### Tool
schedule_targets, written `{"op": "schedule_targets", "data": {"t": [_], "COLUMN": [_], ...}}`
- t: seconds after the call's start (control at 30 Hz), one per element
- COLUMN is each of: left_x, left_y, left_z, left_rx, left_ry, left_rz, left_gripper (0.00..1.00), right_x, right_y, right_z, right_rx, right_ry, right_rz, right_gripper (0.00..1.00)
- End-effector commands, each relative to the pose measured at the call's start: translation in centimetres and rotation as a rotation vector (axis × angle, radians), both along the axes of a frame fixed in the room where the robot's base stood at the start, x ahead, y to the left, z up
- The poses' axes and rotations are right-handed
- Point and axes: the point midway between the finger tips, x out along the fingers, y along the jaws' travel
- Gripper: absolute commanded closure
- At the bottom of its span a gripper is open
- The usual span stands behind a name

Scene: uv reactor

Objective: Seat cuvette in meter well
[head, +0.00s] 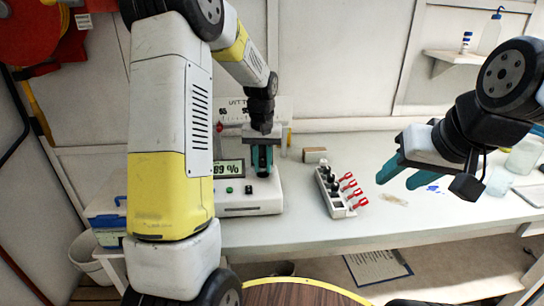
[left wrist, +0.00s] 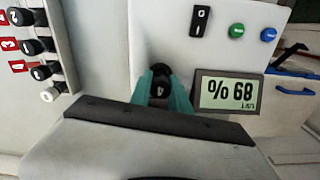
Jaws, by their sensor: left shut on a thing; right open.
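My left gripper (head: 262,160) points down at the meter, just right of the display. In the left wrist view its teal fingers (left wrist: 162,92) are shut on a black-capped cuvette (left wrist: 161,88), whose top bears a mark like a 4. The cuvette's lower part and the well are hidden, so I cannot tell how deep it sits. My right gripper (head: 402,176) is open and empty above the bench, right of the rack.
A white rack (head: 338,205) with several black-capped cuvettes and red tags stands right of the meter. A small brown block (head: 314,155) lies behind it. Glass jars (head: 523,158) stand at the far right. A blue-lidded box (head: 106,212) is at the left.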

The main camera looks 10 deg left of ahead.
Motion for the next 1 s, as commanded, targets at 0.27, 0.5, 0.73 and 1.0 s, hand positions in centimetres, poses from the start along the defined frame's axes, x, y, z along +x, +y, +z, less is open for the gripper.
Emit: {"op": "schedule_targets", "data": {"t": [0.27,0.5,0.73,1.0], "left_x": [0.0,0.0,0.0,0.1], "left_y": [0.0,0.0,0.0,0.0], "left_z": [-0.7,-0.9,-0.9,2.1], "left_rx": [0.0,0.0,0.0,-0.001], "left_ry": [0.0,0.0,0.0,-0.004], "left_rz": [0.0,0.0,0.0,0.0], "left_gripper": [1.0,0.52,0.52,0.52], "right_x": [0.0,0.0,0.0,0.0], "right_y": [0.0,0.0,0.0,0.0], "right_z": [0.0,0.0,0.0,0.0], "right_rx": [0.0,0.0,0.0,0.0], "right_ry": [0.0,0.0,0.0,0.0], "right_rz": [0.0,0.0,0.0,0.0], "right_gripper": [0.56,0.56,0.56,0.56]}}
